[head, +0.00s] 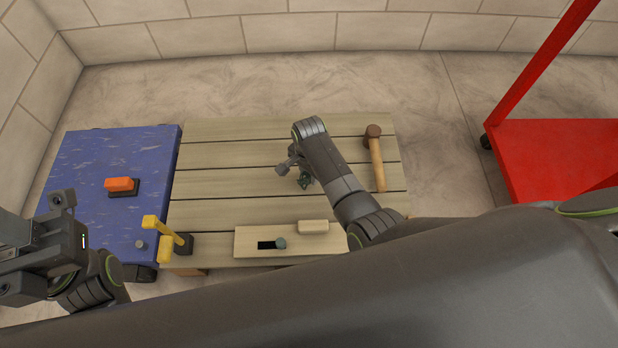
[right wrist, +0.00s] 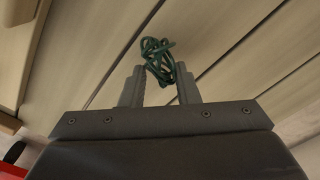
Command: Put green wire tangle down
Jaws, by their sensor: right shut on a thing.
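The green wire tangle (right wrist: 158,58) is a small bundle of dark green loops between the fingertips of my right gripper (right wrist: 158,78) in the right wrist view. That gripper is shut on it. In the head view my right gripper (head: 292,168) is over the middle of the slatted wooden table (head: 225,155), and the tangle (head: 305,180) shows just below it, partly hidden by the arm. I cannot tell whether the tangle touches the slats. My left gripper (head: 30,255) is at the left edge of the head view, and its fingers are not clear.
A hammer (head: 376,160) lies right of my right arm. A wooden board with a slot and knob (head: 250,240) and a yellow-handled clamp (head: 165,238) are at the table's near side. A blue cart (head: 90,165) with an orange-topped item (head: 119,184) stands left. A red cart (head: 560,150) stands right.

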